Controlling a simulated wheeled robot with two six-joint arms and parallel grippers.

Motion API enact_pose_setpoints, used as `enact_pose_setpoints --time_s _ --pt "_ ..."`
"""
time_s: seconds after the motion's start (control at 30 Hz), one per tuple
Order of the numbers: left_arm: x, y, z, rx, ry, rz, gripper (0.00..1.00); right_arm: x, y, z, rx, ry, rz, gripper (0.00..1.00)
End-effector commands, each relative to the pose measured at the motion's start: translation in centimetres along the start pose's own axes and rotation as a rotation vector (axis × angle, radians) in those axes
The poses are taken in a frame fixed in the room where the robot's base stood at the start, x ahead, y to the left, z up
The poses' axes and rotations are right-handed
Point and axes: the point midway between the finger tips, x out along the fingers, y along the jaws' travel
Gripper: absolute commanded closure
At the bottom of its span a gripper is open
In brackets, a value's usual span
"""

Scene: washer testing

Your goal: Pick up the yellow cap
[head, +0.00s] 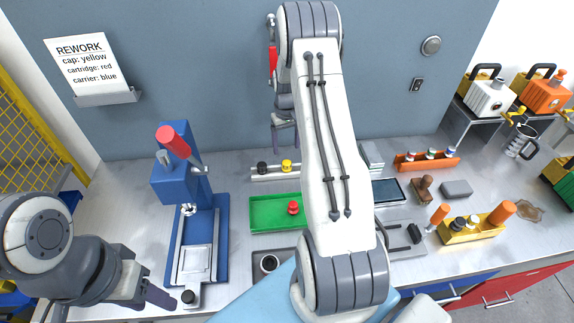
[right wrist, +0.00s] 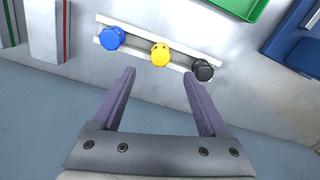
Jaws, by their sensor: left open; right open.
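The yellow cap (head: 286,166) sits on a pale rack (head: 273,178) at the back of the bench, between a black cap (head: 262,167) and a blue cap (right wrist: 112,38). The blue cap is hidden behind my right arm in the head view. In the right wrist view the yellow cap (right wrist: 160,54) lies just beyond my right gripper (right wrist: 160,78), between the lines of its two fingers. That gripper is open, empty and apart from the cap. My left gripper (head: 168,298) is open at the front left, near the blue press.
A blue press (head: 178,180) with a red handle stands at left. A green tray (head: 265,214) with a red piece lies in front of the rack. A back wall (head: 190,70) rises close behind the rack. An orange rack (head: 427,161) and a yellow caddy (head: 470,232) stand at right.

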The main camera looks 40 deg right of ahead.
Motion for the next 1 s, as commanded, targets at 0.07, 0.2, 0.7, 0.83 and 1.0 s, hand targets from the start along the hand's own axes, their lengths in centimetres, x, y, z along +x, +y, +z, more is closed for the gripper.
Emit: enact_pose_setpoints --time_s 0.07,0.2,0.7,0.83,1.0 --pt "-0.7 0.1 0.0 0.0 0.0 0.0 0.5 1.2 0.0 0.1 0.0 -0.005 -0.001 0.23" --pt "-1.1 0.1 -0.1 -0.001 0.0 0.0 0.5 2.8 -0.1 0.1 0.0 -0.002 -0.001 0.23" --pt "-4.1 0.3 -0.2 0.004 0.0 0.0 0.5 7.9 -0.1 0.1 -0.001 -0.002 -0.001 0.23" --pt "-4.1 0.3 -0.2 0.004 0.0 0.0 0.5 8.4 -0.1 0.1 -0.001 0.001 0.0 0.23" --pt "-4.0 0.3 -0.2 0.004 0.0 0.0 0.5 8.5 -0.1 0.0 -0.001 0.002 0.0 0.23"
